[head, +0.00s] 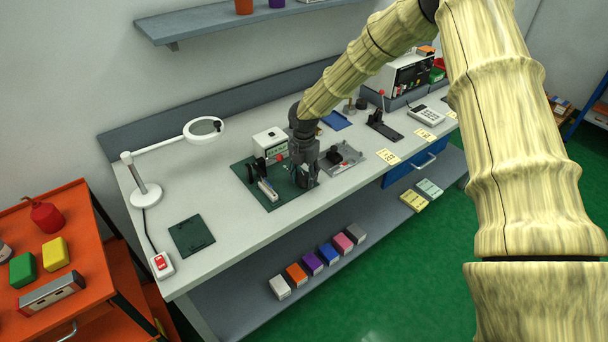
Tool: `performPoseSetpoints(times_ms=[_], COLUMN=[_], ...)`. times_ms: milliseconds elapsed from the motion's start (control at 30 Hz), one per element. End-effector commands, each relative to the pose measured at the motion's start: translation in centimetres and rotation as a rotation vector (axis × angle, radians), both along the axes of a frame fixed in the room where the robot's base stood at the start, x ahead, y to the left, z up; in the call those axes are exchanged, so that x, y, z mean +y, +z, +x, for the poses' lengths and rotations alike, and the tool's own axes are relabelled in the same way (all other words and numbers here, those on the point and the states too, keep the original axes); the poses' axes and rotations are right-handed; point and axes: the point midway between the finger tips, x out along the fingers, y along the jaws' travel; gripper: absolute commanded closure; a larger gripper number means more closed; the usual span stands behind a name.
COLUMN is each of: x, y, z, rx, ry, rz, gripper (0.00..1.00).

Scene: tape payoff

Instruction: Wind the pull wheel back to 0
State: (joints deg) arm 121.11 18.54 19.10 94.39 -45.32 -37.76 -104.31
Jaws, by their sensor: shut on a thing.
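My gripper (306,176) points down over the right end of a dark green mat (243,172) on the long workbench. It is shut on a small part there, which fits the pull wheel. The fingers hide most of that part, and the wheel's marks and its 0 cannot be read. The tape payoff stands on the mat just left of my gripper, with a dark upright piece (257,168) and a pale strip (268,189).
A grey tray with a black part (342,158) lies close to the right of my gripper. A magnifier lamp (146,192), a second dark green mat (191,236) and a red switch box (162,265) are to the left. Bare bench lies between the mats.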

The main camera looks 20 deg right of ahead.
Motion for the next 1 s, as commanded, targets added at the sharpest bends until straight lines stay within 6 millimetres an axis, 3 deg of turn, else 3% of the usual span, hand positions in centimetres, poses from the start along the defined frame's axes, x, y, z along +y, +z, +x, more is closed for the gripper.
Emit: performPoseSetpoints(times_ms=[400,1000], x=[-0.09,-0.07], y=[0.05,0.02], z=[0.07,0.07], rx=[-0.001,-0.001], ry=[0.208,0.245], rz=[0.000,0.000], gripper=[0.80,0.80])
